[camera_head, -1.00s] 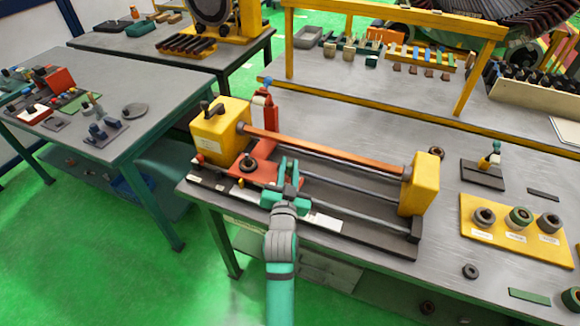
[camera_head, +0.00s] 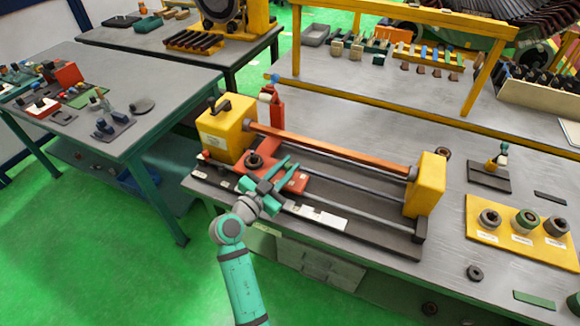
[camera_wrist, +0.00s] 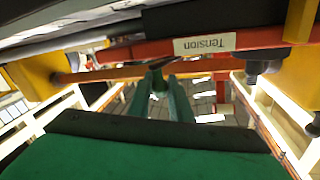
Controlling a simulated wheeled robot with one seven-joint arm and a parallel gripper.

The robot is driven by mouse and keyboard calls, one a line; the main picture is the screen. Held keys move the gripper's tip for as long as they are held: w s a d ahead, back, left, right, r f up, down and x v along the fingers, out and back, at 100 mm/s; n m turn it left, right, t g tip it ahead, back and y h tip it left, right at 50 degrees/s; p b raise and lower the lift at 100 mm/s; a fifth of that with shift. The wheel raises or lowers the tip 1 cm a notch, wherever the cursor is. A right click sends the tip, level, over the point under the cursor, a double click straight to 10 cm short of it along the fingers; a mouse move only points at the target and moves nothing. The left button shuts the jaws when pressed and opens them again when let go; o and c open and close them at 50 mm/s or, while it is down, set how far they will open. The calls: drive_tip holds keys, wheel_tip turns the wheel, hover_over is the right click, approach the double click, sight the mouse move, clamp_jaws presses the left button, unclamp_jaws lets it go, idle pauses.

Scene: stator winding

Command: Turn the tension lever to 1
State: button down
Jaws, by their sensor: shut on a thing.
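The winding machine's red carriage plate (camera_head: 297,183) lies at the left of its rails. A white "Tension" label (camera_wrist: 205,44) is on the red part (camera_wrist: 265,37), upside down in the wrist view. My gripper (camera_head: 284,164) is low over this plate, its teal fingers pointing to the upper right. In the wrist view, my gripper (camera_wrist: 165,82) is shut on a small green piece, taken as the tension lever (camera_wrist: 159,78). The fingers hide most of the lever, and its number marks cannot be read.
A yellow headstock (camera_head: 224,130) stands left and a yellow end block (camera_head: 427,184) right, with an orange bar (camera_head: 330,150) between them. A dark knob (camera_head: 254,162) sits beside my gripper. A yellow tray (camera_head: 517,228) with several rings lies at the right.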

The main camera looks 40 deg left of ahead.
drive_tip(key=m+h, duration=0.1)
drive_tip(key=h, duration=0.1)
drive_tip(key=a+m+h, duration=0.1)
drive_tip(key=m+h, duration=0.1)
drive_tip(key=s+m+g+h, duration=0.1)
drive_tip(key=h, duration=0.1)
drive_tip(key=shift+a+r, duration=0.15)
drive_tip(key=shift+a, duration=0.1)
drive_tip(key=shift+s+a+m+g+h, duration=0.15)
drive_tip(key=shift+m+g+h, duration=0.25)
drive_tip(key=shift+m+h, duration=0.45)
drive_tip(key=shift+w+a+m+g+h, duration=0.15)
drive_tip(key=shift+m+g+h, duration=0.35)
drive_tip(key=shift+h, duration=0.55)
drive_tip(key=shift+s, duration=0.1)
drive_tip(key=c, duration=1.6)
unclamp_jaws()
drive_tip(key=shift+s, duration=0.1)
drive_tip(key=v, duration=1)
drive_tip(key=shift+s+a+f, duration=0.2)
drive_tip(key=shift+a+f, duration=0.05)
drive_tip(key=shift+a, duration=0.1)
